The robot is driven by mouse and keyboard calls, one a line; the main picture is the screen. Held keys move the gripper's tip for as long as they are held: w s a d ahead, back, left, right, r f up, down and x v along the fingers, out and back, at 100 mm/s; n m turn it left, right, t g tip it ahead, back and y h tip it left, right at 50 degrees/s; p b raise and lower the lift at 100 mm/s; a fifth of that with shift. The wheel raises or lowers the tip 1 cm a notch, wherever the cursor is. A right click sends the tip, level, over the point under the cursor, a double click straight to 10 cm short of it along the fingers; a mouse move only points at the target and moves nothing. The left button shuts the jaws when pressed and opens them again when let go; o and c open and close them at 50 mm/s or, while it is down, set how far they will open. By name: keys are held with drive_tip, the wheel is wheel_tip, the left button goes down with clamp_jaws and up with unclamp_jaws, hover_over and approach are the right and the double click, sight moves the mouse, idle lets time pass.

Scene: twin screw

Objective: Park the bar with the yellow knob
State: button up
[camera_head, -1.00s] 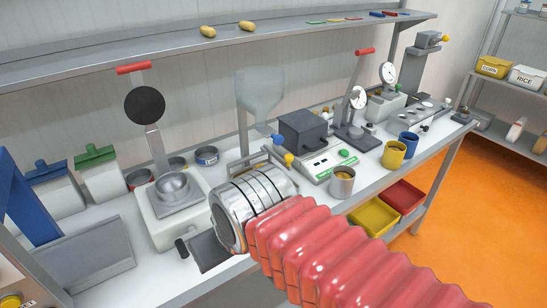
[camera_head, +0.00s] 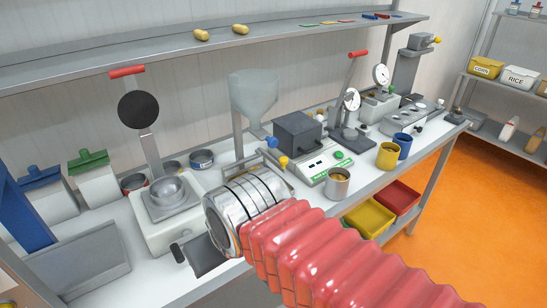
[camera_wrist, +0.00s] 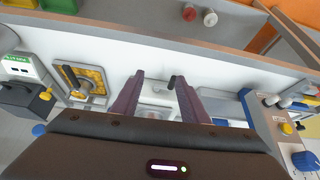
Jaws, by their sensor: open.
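My gripper (camera_wrist: 160,76) is open in the wrist view, its two dark purple fingers apart over the white bench. A black handle end shows between the fingertips, and I see nothing gripped. In the head view my wrist hides most of the gripper. Several yellow knobs show. One yellow knob (camera_head: 284,162) is beside the dark box; it also shows in the wrist view (camera_wrist: 45,94), left of my fingers. I cannot tell which carries the bar; no bar shows clearly.
A blue knob (camera_head: 272,141) is close to the first yellow knob. A press with a red handle (camera_head: 127,71) stands left of my wrist. A metal cup (camera_head: 338,188) and yellow and blue mugs stand to the right. The shelf (camera_head: 215,50) runs above the bench.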

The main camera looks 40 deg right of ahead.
drive_tip(key=w+d+f+m+g+y, duration=0.1)
drive_tip(key=w+d+f+m+y, duration=0.2)
drive_tip(key=m, duration=0.4)
drive_tip(key=w+d+f+m+g+y, duration=0.1)
drive_tip(key=w+d+m+y, duration=0.1)
drive_tip(key=w+m+y, duration=0.4)
drive_tip(key=w+d+m+t, duration=0.1)
drive_tip(key=d+m+t, duration=0.2)
drive_tip(key=d, duration=0.4)
drive_tip(key=w+d+m+t, duration=0.2)
drive_tip(key=d+m+t, duration=0.1)
drive_tip(key=d+m, duration=0.3)
drive_tip(key=w+d+m+t, duration=0.2)
drive_tip(key=d+m+t, duration=0.1)
drive_tip(key=d, duration=0.4)
drive_tip(key=shift+w+d+f+m, duration=0.1)
drive_tip(key=shift+d+f+m, duration=0.3)
drive_tip(key=shift+m, duration=0.4)
drive_tip(key=s+d+f+m+t+h, duration=0.1)
drive_tip(key=d+m+t, duration=0.3)
drive_tip(key=d, duration=0.7)
drive_tip(key=shift+s+d+m+h, duration=0.15)
drive_tip(key=shift+s+m+h, duration=0.55)
drive_tip(key=shift+h, duration=0.2)
drive_tip(key=shift+w+f, duration=0.1)
